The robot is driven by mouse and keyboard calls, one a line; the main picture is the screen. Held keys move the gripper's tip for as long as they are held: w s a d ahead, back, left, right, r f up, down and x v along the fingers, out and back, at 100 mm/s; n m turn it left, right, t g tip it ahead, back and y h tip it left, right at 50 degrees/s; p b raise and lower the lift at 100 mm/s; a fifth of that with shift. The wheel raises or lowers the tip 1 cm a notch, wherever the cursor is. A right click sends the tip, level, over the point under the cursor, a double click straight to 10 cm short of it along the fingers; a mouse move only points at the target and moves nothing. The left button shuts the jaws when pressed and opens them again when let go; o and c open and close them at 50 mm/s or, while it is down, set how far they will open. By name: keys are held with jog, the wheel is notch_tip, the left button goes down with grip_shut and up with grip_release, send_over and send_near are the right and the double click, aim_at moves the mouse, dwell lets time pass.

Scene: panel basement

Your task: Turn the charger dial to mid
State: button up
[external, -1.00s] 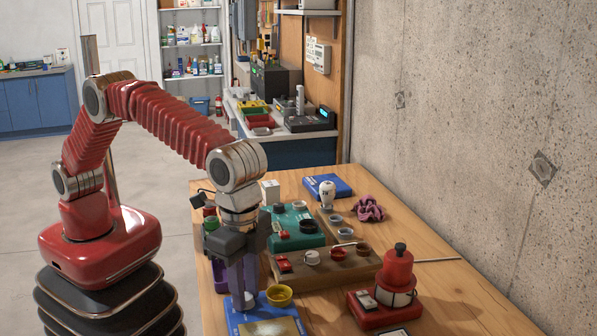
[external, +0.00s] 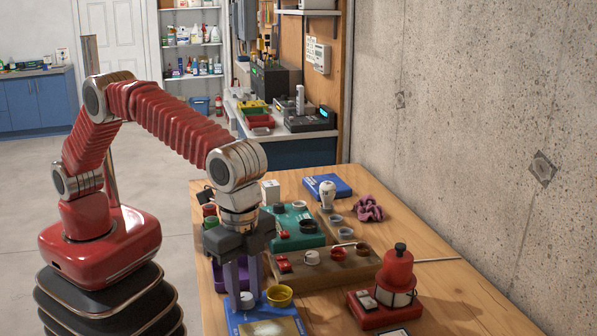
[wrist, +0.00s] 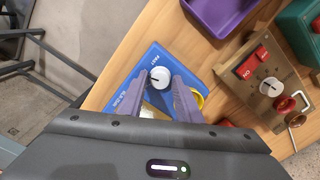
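The charger is a blue panel (wrist: 134,96) with a white dial (wrist: 160,77) in the wrist view. A dark pointer line on the dial points left in that view. White lettering lies near it, too small to read surely. I see no clear contact between fingers and dial. In the external view my gripper (external: 245,300) is low over the blue panel (external: 234,318), and the dial (external: 247,298) is partly covered by the fingers.
A yellow ring-shaped cup (external: 279,295) is right beside the dial. A purple bin (wrist: 215,12) stands behind the panel. A brown panel (external: 325,272) with switches and knobs, a teal panel (external: 290,225) and a red lantern-like device (external: 397,275) are close to the right.

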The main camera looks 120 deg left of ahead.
aim_at(246, 297)
jog(key=shift+o, duration=1.3)
notch_tip(246, 297, up, 14)
jog(key=shift+f, duration=0.15)
